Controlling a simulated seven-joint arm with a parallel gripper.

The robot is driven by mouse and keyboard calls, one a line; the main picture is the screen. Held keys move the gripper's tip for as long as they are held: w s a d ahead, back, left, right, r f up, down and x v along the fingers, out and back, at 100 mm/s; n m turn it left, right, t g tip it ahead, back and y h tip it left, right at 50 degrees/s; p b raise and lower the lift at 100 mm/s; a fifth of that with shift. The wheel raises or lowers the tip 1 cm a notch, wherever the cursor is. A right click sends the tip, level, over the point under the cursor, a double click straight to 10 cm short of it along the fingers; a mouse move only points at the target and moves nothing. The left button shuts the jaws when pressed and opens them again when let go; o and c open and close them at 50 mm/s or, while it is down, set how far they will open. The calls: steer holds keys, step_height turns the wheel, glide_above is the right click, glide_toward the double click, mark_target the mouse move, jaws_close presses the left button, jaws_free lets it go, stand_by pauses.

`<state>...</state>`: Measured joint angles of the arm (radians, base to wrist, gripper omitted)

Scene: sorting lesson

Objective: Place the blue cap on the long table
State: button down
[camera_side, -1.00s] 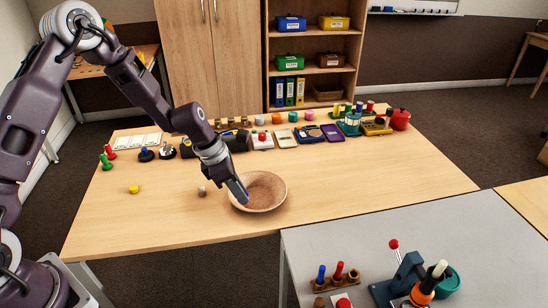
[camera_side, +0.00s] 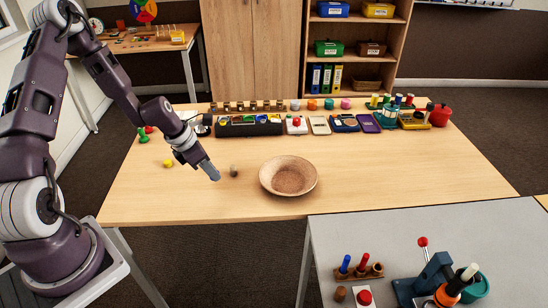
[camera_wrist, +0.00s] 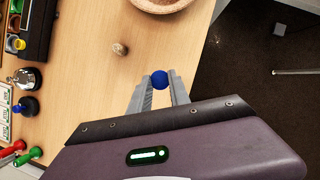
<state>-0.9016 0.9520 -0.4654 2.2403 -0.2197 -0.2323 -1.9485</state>
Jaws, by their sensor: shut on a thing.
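The blue cap (camera_wrist: 159,79) is between the two fingertips of my gripper (camera_wrist: 160,84) in the wrist view. My gripper is shut on it. In the side view my gripper (camera_side: 213,175) is low over the long wooden table (camera_side: 230,206), left of the bowl. The cap is not clearly visible there. I cannot tell whether it touches the tabletop. A woven bowl (camera_side: 262,181) stands on the table to the right of my gripper, and its rim (camera_wrist: 165,8) shows at the top of the wrist view.
A small brownish knob (camera_side: 233,171) lies just right of my fingertips. A row of trays and devices (camera_side: 250,126) lines the table's back. A grey table (camera_side: 345,225) adjoins at front right. The table's front left is clear.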

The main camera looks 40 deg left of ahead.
mark_target(222, 200)
step_height(222, 200, down, 10)
steer(key=shift+f, duration=0.1)
steer(key=shift+f, duration=0.1)
steer(key=c, duration=1.2)
jaws_free()
steer(key=v, duration=1.2)
steer(key=s+d+r+m+y, duration=0.1)
steer(key=d+r+m, duration=0.3)
steer(key=r+m, duration=0.35)
steer(key=s+d+r+m+y, duration=0.1)
steer(key=d+r+m, duration=0.2)
steer(key=r+m, duration=0.45)
steer(key=s+d+r+m, duration=0.4)
steer(key=s+r+m, duration=0.2)
steer(key=s+m, duration=0.2)
steer(key=s+d+r+m+t, duration=0.1)
steer(key=s+d+r+m, duration=0.4)
steer(key=s+r+m, duration=0.2)
steer(key=shift+s+d+r+m+h, duration=0.3)
steer(key=shift+s+m, duration=0.7)
steer(key=shift+m, duration=0.2)
